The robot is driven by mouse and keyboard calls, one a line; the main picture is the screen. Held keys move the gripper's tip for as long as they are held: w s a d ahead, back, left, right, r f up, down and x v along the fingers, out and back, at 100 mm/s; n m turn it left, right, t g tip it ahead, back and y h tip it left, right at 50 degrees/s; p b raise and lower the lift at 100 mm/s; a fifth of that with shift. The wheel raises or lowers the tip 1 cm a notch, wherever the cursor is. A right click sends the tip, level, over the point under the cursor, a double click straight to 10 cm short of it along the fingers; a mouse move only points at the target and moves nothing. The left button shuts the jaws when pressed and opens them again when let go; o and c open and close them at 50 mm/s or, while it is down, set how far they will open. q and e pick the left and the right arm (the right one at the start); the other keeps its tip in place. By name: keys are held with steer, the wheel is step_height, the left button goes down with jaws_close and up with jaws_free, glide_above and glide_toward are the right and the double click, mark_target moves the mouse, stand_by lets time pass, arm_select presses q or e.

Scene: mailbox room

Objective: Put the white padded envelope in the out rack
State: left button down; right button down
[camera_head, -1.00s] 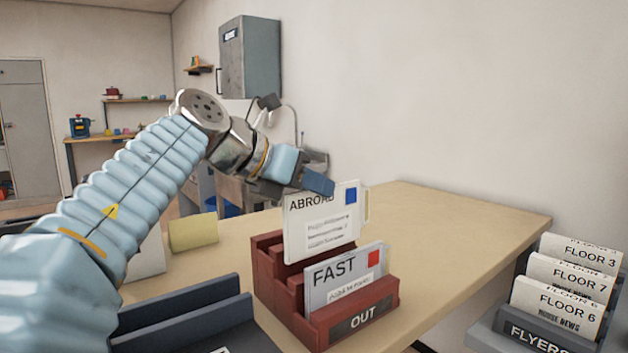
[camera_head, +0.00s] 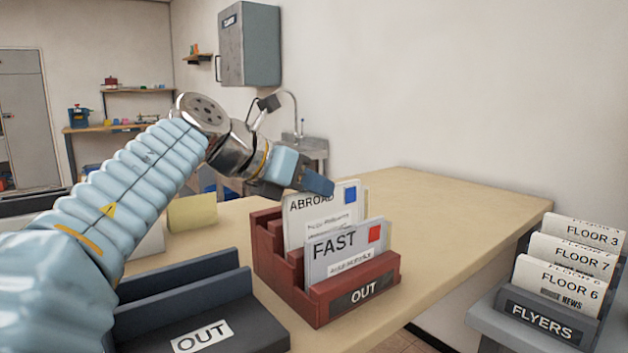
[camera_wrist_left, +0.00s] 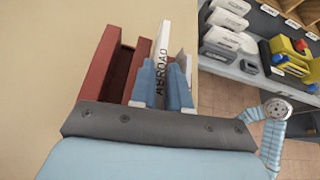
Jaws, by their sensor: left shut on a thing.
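The white envelope marked ABROAD (camera_head: 309,207), with a blue stamp, stands upright in the red OUT rack (camera_head: 268,245), behind another envelope marked FAST (camera_head: 347,251) with a red stamp. Its lower part is hidden by the FAST envelope and the rack. My left gripper (camera_head: 319,183) is shut on its top edge from above. In the left wrist view the ABROAD envelope (camera_wrist_left: 162,50) is between the two blue fingers (camera_wrist_left: 161,84), with an empty red slot beside it. I cannot tell whether it is padded. My right gripper is not in view.
A dark tray (camera_head: 240,322), also labelled OUT, sits at the front left. A grey FLYERS rack (camera_head: 541,327) with floor-labelled cards stands at the right. A yellow block (camera_head: 192,212) is on the table behind my arm. The table (camera_head: 450,215) right of the red rack is clear.

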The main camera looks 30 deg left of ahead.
arm_select(q)
steer(key=shift+f+b, duration=0.4)
steer(key=shift+f, duration=0.5)
steer(key=c, duration=1)
jaws_free()
step_height(320, 180, up, 5)
steer(key=p, duration=0.5)
steer(key=shift+p, duration=0.4)
steer(key=shift+r, duration=1.05)
